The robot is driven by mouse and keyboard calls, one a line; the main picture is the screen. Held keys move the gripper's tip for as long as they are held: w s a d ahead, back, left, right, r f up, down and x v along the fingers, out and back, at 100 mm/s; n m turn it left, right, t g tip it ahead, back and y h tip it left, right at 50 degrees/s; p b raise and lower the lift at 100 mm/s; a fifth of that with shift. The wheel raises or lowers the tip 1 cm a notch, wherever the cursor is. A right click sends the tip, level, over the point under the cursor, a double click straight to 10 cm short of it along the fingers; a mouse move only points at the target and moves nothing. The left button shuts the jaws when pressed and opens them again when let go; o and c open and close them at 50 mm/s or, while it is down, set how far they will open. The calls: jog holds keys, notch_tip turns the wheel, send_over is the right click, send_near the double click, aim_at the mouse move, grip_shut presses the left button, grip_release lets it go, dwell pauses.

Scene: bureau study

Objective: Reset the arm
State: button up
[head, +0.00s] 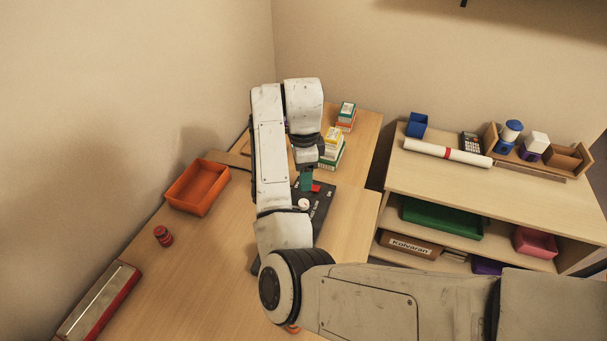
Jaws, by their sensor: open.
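My arm reaches up over the desk (215,262) and bends down at its far end. My gripper (306,182) points down over a dark mat or board (322,212) on the desk. It is open, though its fingers are small and partly hidden. A small red thing (316,188) and a small round white thing (303,204) show close to it. I cannot tell whether the gripper touches either one. My forearm hides part of the dark board.
An orange tray (197,187), a red jar (163,236) and a long red-edged box (98,302) are left. Stacked boxes (331,150) stand behind the gripper. A shelf unit (430,178) at right holds a white roll (447,152), cups and trays. The desk's front left is mostly clear.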

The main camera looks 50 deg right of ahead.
jog(key=shift+s+f, duration=0.1)
dwell(0.3)
jog(key=s+a+f+n, duration=0.1)
jog(key=s+f+n, duration=0.2)
jog(key=s+n, duration=0.3)
jog(key=s+a+f+n+h, duration=0.1)
jog(key=s+a+f+n, duration=0.1)
jog(key=s+n, duration=0.4)
jog(key=s+a+f+n+t+h, duration=0.1)
jog(key=s+a+f+n, duration=0.1)
jog(key=s+f+n, duration=0.2)
jog(key=shift+s+a+f+n, duration=0.1)
jog(key=shift+s+f+n, duration=0.1)
jog(key=shift+s+n, duration=0.4)
jog(key=shift+s+a+f+n, duration=0.1)
jog(key=shift+s+f+n, duration=0.15)
jog(key=shift+n, duration=0.55)
jog(key=s+a+n, duration=0.2)
jog(key=s+a, duration=0.1)
jog(key=s+a+f+n+y, duration=0.1)
jog(key=s+a+n, duration=0.1)
jog(key=a, duration=0.1)
jog(key=s+a+n, duration=0.3)
jog(key=shift+s+a+f+y, duration=0.25)
jog(key=shift+s+f+y, duration=0.05)
jog(key=shift+f+y, duration=0.1)
jog(key=shift+c, duration=0.5)
